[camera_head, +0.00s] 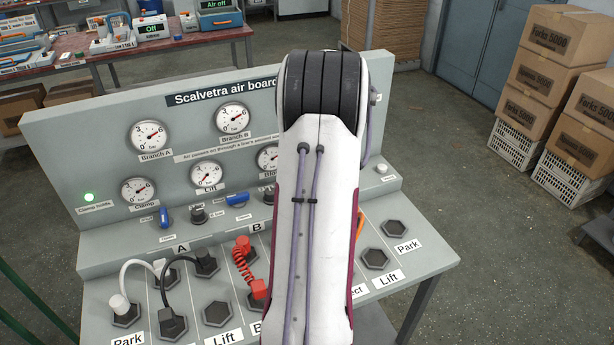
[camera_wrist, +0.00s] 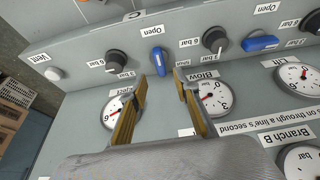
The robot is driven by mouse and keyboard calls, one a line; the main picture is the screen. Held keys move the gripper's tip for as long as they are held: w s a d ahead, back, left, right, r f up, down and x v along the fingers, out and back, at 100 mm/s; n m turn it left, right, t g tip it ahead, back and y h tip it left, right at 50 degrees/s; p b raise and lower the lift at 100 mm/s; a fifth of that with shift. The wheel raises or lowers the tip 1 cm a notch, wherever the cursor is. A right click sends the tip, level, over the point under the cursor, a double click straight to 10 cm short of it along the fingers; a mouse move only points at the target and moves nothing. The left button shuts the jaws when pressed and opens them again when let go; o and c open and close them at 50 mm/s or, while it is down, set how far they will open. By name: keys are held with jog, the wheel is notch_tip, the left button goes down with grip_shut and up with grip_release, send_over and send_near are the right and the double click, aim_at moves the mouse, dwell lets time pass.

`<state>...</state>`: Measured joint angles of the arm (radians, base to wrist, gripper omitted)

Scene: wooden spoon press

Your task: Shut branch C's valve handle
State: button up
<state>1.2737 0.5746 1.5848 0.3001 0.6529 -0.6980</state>
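In the wrist view, which shows the board upside down, a blue valve handle (camera_wrist: 158,61) stands lengthwise up and down near the C label (camera_wrist: 132,16). An "Open" label (camera_wrist: 165,29) lies beyond its far end, and a small label (camera_wrist: 181,63) sits beside it. My gripper (camera_wrist: 160,84) is open and empty. Its two tan fingers point at the handle, with the handle's near end in line with the gap between the tips. I cannot tell whether they touch. In the head view my arm hides this handle and my gripper.
A black knob (camera_wrist: 117,60) and another knob (camera_wrist: 214,39) flank the handle. Another blue handle (camera_wrist: 260,43) lies crosswise beyond. Gauges, including Blow (camera_wrist: 215,98), sit close by the fingers. In the head view, hoses, including a red coiled one (camera_head: 246,265), occupy the lower panel's left.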

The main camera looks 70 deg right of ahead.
jog(key=shift+f, duration=0.1)
jog(key=shift+x, duration=3.8)
grip_shut()
